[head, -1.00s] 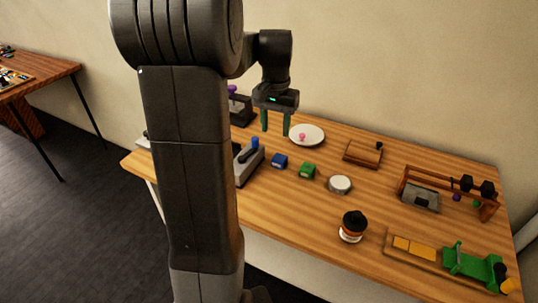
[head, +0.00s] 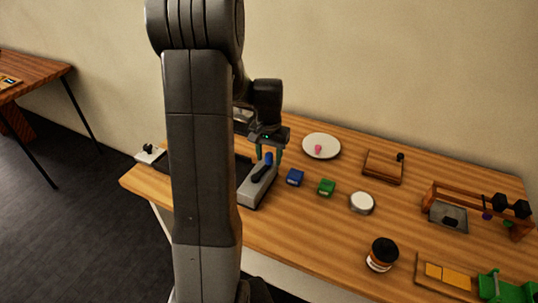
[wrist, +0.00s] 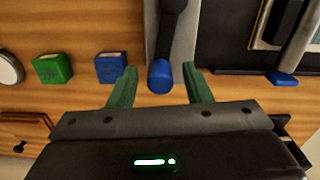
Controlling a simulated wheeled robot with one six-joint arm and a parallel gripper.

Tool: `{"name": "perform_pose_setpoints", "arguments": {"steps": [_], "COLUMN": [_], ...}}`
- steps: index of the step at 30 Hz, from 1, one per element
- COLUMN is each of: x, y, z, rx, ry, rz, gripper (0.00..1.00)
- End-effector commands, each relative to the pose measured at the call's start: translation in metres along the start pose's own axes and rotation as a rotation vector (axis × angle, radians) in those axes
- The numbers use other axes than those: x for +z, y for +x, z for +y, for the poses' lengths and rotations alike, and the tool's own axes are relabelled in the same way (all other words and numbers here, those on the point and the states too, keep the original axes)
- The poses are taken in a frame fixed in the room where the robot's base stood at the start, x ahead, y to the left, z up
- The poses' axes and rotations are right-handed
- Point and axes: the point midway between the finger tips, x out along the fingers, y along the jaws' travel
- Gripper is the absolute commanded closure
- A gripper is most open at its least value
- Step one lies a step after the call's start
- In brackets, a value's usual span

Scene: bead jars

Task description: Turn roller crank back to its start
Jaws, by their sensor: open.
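A black lever with a blue knob (head: 268,158) lies on a long grey base (head: 256,192) at the left part of the table. In the wrist view the blue knob (wrist: 161,77) sits between the two green fingers of my gripper (wrist: 159,72), with a gap on each side. My gripper (head: 269,155) is open and points down at the knob. A second handle with a blue end (wrist: 283,78) shows at the right of the wrist view, on a dark fixture. I cannot tell for certain which handle is the roller crank.
A blue block (head: 294,177), a green block (head: 326,187) and a white round lid (head: 361,203) lie to the right. A white plate (head: 321,146) stands behind. A jar (head: 382,254) is near the front edge. My arm hides part of the table's left side.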

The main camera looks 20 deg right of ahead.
Motion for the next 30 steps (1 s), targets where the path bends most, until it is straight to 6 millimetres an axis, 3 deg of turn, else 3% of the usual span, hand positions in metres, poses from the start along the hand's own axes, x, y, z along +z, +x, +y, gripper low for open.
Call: {"name": "perform_pose_setpoints", "arguments": {"steps": [10,17,30], "x": [-0.0001,-0.0002,0.001], "y": [0.0035,0.0033,0.0034], "z": [0.0,-0.0001,0.0039], "rx": [0.0,0.0,-0.001], "ry": [0.0,0.0,0.059], "rz": [0.001,0.001,0.001], "gripper": [0.57,1.0,1.0]}}
